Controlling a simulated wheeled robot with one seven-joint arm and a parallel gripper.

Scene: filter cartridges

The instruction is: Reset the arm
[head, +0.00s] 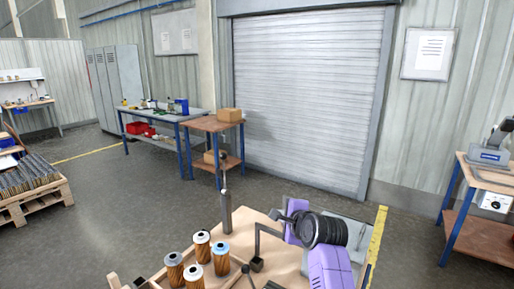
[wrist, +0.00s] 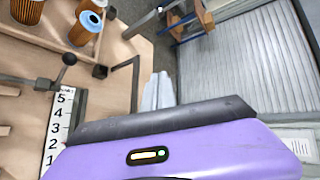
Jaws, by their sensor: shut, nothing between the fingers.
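My gripper (wrist: 165,120) shows at the bottom of the wrist view as a purple body with a dark grey bar along its edge. It is shut and empty, and touches nothing that I can see. My purple and black arm (head: 325,232) reaches over the right part of the workbench (head: 262,222) in the head view. Several orange pleated filter cartridges stand upright on the bench to the left of the arm, one with a white top (head: 201,245) and one with a blue top (head: 221,256). Filters (wrist: 84,28) also show at the wrist view's upper left, apart from my gripper.
A numbered scale (wrist: 60,130) and a dark lever with a round knob (wrist: 69,59) are on the bench near my gripper. A dark post (head: 226,213) rises at the bench's far edge. A shutter door (head: 305,95) stands beyond, with open floor (head: 110,205) to the left.

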